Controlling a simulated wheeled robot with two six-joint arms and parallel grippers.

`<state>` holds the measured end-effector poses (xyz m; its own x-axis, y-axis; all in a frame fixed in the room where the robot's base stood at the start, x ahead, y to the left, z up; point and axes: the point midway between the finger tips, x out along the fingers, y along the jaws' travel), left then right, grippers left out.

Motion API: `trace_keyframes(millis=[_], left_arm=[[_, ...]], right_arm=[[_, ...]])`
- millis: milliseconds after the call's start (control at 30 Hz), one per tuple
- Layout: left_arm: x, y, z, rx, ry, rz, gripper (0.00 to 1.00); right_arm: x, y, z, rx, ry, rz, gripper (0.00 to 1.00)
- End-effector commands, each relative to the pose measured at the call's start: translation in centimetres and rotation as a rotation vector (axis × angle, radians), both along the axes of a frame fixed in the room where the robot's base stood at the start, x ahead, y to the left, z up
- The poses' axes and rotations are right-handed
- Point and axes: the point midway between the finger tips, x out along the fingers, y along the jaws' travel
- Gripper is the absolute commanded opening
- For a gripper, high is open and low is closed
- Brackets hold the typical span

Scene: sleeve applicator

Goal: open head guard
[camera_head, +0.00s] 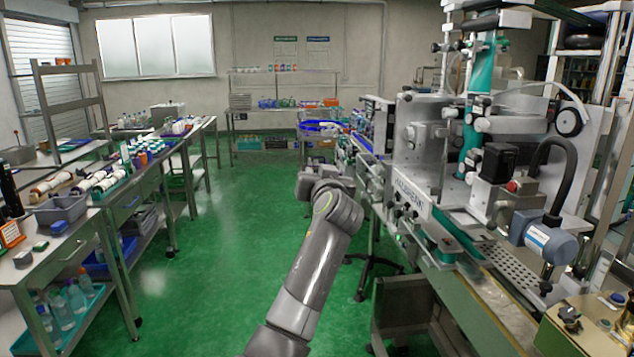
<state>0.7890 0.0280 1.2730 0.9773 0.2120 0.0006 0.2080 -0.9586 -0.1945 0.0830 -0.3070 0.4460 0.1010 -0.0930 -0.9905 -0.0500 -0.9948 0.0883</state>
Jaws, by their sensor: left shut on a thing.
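The sleeve applicator (410,190) stands at the right, a tall grey and white machine with teal film running down its column. My left arm comes up from the bottom middle, and my left gripper (362,181) is at the machine's near left side, around the front of its head. The jaws are small and partly hidden by my own wrist; they are shut on a part at the machine, seemingly the head guard. The guard's outline is hard to make out, and I cannot tell how far it stands open. My right gripper is not in view.
A blue motor (545,243) and a conveyor (505,300) are at the machine's right and front. A workbench (75,215) with bottles and bins runs along the left. Shelves (285,90) stand at the back. The green floor (225,240) between is clear.

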Motion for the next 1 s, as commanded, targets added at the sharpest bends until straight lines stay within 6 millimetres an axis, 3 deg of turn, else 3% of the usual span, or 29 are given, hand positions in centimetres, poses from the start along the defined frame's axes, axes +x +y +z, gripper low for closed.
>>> trace_keyframes(millis=[400,433,600,1000], left_arm=[[-0.01,-0.03,0.26,0.001,-0.003,0.006,0.0],[-0.01,-0.03,0.25,0.001,-0.003,0.006,0.25],[0.0,-0.03,0.18,0.0,-0.002,0.007,0.45],[0.09,0.25,0.11,0.0,0.0,0.006,0.45]], right_arm=[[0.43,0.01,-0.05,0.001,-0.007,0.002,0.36],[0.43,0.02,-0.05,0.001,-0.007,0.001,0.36],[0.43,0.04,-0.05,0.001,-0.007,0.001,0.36],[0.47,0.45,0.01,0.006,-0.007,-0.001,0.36]])
